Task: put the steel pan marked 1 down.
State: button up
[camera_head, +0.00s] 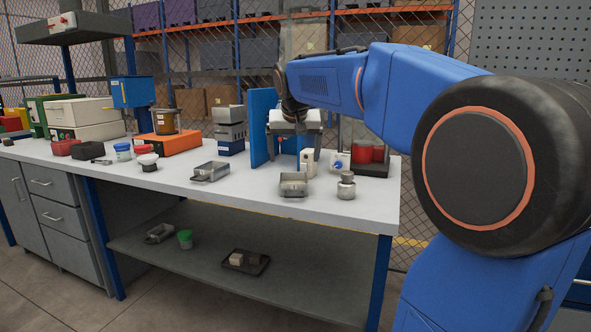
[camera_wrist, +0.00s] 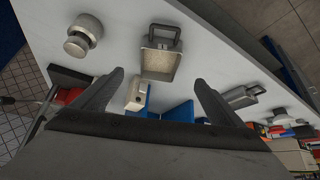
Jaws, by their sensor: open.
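A steel pan (camera_head: 293,184) with a handle stands on the bench near its front edge; it also shows in the wrist view (camera_wrist: 158,66), beyond my fingertips. A second steel pan (camera_head: 211,172) stands to its left and shows at the right of the wrist view (camera_wrist: 241,97). I cannot read a number on either pan. My gripper (camera_wrist: 159,76) is open with nothing between its fingers. In the head view my gripper (camera_head: 295,128) hangs above and behind the nearer pan, apart from it.
A steel weight (camera_head: 346,186) and a small white box (camera_head: 307,163) stand beside the nearer pan. A blue upright panel (camera_head: 262,125) is behind. Another pan (camera_head: 160,233), a green cup (camera_head: 185,239) and a dark tray (camera_head: 245,262) are on the lower shelf.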

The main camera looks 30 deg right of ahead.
jog(key=s+a+f+n+y, duration=0.1)
jog(key=s+a+f+n, duration=0.1)
jog(key=s+a+f, duration=0.3)
jog(key=s+a+f+n+y, duration=0.1)
jog(key=s+a+f, duration=0.4)
jog(key=s+f, duration=0.7)
jog(key=s+a+f+n+g+y, duration=0.1)
jog(key=s+a+f+n, duration=0.2)
jog(key=s, duration=1.3)
notch_tip(320, 180, down, 6)
jog(key=shift+s+a+r, duration=0.15)
jog(key=shift+s+a, duration=0.05)
jog(key=shift+a, duration=0.9)
